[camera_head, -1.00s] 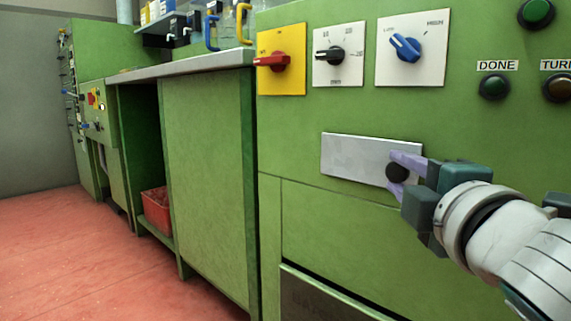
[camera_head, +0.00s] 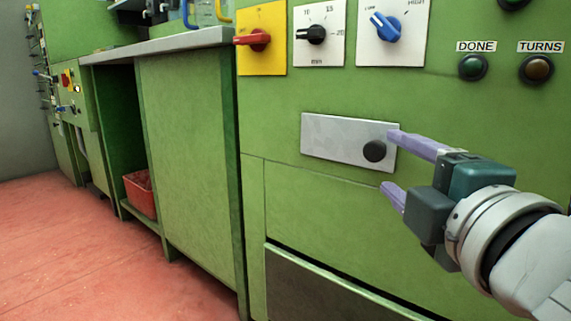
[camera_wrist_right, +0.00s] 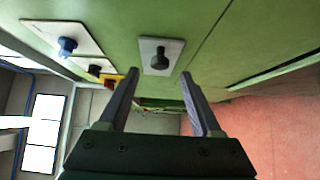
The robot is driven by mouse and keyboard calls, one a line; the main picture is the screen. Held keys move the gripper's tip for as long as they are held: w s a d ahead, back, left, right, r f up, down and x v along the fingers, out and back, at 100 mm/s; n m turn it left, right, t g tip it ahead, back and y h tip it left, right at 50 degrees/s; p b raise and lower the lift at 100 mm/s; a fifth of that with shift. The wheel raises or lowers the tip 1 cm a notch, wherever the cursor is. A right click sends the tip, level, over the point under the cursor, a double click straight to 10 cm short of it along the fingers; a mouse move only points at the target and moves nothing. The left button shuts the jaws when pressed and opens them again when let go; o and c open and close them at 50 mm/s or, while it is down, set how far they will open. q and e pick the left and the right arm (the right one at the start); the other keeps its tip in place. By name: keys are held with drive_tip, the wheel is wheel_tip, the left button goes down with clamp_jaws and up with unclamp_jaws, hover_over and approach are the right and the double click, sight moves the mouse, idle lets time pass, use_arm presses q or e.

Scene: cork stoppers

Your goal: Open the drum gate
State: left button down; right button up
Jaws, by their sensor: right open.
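The drum gate looks to be the pale metal plate (camera_head: 335,140) on the green machine front. A round black knob (camera_head: 374,151) sits near its right end. My right gripper (camera_head: 389,161) is open, with its purple fingers pointing left. Its upper fingertip overlaps the plate's right end in the picture; the lower one is below and right of the knob. Nothing is between the fingers. In the right wrist view the plate (camera_wrist_right: 151,68) and its knob (camera_wrist_right: 161,51) show beyond the open fingers. My left gripper is out of view.
Above the plate are a red switch on a yellow panel (camera_head: 272,62), a black dial (camera_head: 316,34) and a blue dial (camera_head: 384,27). The DONE button (camera_head: 472,67) is to the right. A grey-topped green bench (camera_head: 190,150) stands left; red floor (camera_head: 70,250) is clear.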

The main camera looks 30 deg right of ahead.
drive_tip(key=v, duration=0.5)
idle(0.4)
wheel_tip(320, 180, up, 19)
drive_tip(key=s+m+g+y+p, duration=0.25)
drive_tip(key=m+g+p, duration=0.45)
drive_tip(key=p, duration=2.2)
drive_tip(key=s+a+r+m+g+y+p, duration=0.1)
drive_tip(key=s+a+r+g+y+p, duration=0.15)
drive_tip(key=r+p, duration=0.6)
drive_tip(key=s+a+r+m+g+y+p, duration=0.15)
drive_tip(key=s+a+r+p, duration=0.35)
drive_tip(key=p, duration=0.6)
drive_tip(key=s+a+r+m+g+y+p, duration=0.1)
drive_tip(key=s+r+m+g+p, duration=0.15)
drive_tip(key=r+p, duration=0.65)
wheel_tip(320, 180, up, 34)
drive_tip(key=p, duration=3.6)
drive_tip(key=shift+n, duration=0.3)
